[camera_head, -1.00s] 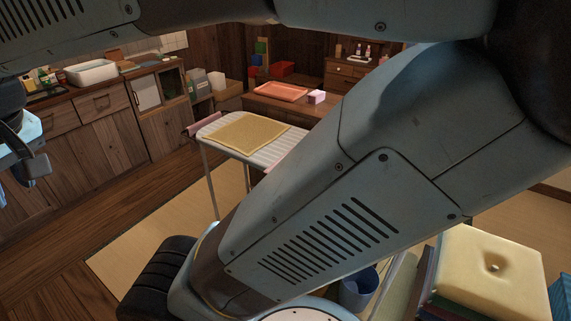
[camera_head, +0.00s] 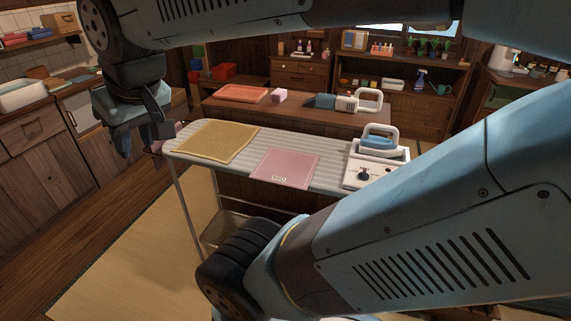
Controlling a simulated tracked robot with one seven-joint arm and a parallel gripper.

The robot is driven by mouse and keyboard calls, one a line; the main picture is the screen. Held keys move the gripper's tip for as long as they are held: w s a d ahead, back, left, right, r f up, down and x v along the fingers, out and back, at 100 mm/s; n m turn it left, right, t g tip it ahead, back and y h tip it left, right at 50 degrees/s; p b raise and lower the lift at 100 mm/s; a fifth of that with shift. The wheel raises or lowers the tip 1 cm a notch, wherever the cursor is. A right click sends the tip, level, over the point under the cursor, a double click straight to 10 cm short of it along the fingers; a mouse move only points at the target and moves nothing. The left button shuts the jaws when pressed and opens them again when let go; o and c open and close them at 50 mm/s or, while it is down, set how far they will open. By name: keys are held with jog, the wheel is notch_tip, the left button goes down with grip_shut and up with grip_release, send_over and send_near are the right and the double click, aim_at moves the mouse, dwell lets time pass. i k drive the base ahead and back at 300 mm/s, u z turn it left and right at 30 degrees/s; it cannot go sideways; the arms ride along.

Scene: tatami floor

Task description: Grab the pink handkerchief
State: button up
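The pink handkerchief (camera_head: 284,167) lies flat on the striped ironing board (camera_head: 333,172), near its front edge, with a small pale mark at its lower edge. My gripper (camera_head: 128,148) hangs from the arm at the upper left, pointing down, to the left of the board and apart from the handkerchief. Nothing is visible in it, but its angle does not show clearly whether the fingers are open or shut. A yellow cloth (camera_head: 218,141) lies on the board to the left of the handkerchief.
A white iron stand (camera_head: 377,172) with a blue iron (camera_head: 379,141) sits at the board's right end. My arm covers the lower right.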

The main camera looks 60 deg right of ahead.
aim_at(287, 168)
jog(key=z, duration=1.25)
jog(key=k, duration=0.55)
jog(key=z, duration=0.4)
jog(key=i, duration=0.6)
jog(key=u, duration=0.15)
